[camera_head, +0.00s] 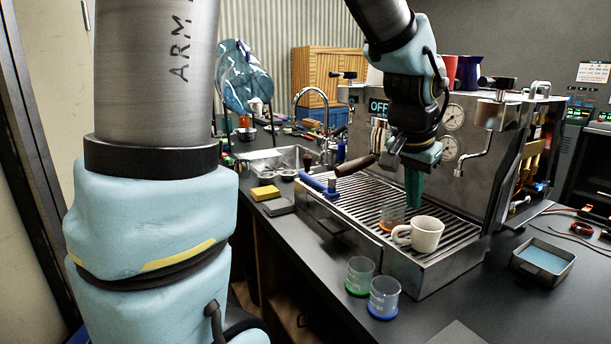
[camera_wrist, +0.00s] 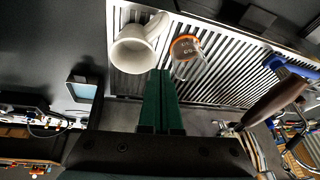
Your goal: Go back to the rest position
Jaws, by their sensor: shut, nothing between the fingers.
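My gripper (camera_head: 413,190) points down over the drip tray of the espresso machine (camera_head: 470,150). Its green fingers are shut with nothing between them; they also show in the wrist view (camera_wrist: 161,85). A white mug (camera_head: 427,234) stands upright on the drip tray just in front of the fingers, and it shows in the wrist view (camera_wrist: 133,50). A glass with an orange base (camera_head: 390,217) stands beside the mug on the tray, also in the wrist view (camera_wrist: 186,56). The fingers look apart from both cups.
Glasses with a green base (camera_head: 359,276) and a blue base (camera_head: 384,298) stand on the dark counter in front. A portafilter handle (camera_head: 355,165) juts out left of my gripper. A shallow blue-lined tray (camera_head: 543,260) lies at right. A sink with a tap (camera_head: 318,110) is behind left.

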